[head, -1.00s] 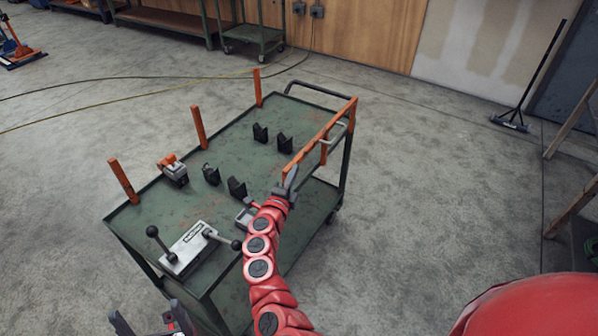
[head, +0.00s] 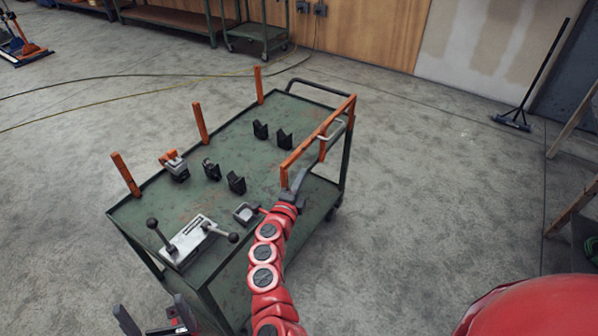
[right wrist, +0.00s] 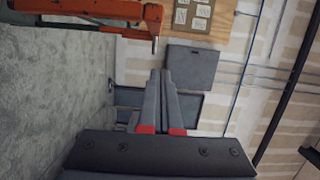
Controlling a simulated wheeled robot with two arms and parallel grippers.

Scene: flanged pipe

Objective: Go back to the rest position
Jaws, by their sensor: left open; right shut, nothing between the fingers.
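My right gripper (head: 298,181) is at the end of the red arm, beside the near end of the cart's orange side rail (head: 318,138). In the right wrist view its fingers (right wrist: 160,88) are together with nothing between them. My left gripper (head: 157,322) is at the bottom edge of the head view, open, in front of the near end of the green cart (head: 225,160). It is partly cut off by the frame.
On the cart stand several black V-shaped supports (head: 237,183), a grey and orange clamp (head: 174,166), a grey block with levers (head: 190,241) and a small grey tool (head: 245,213). Orange posts (head: 200,121) line the far left side.

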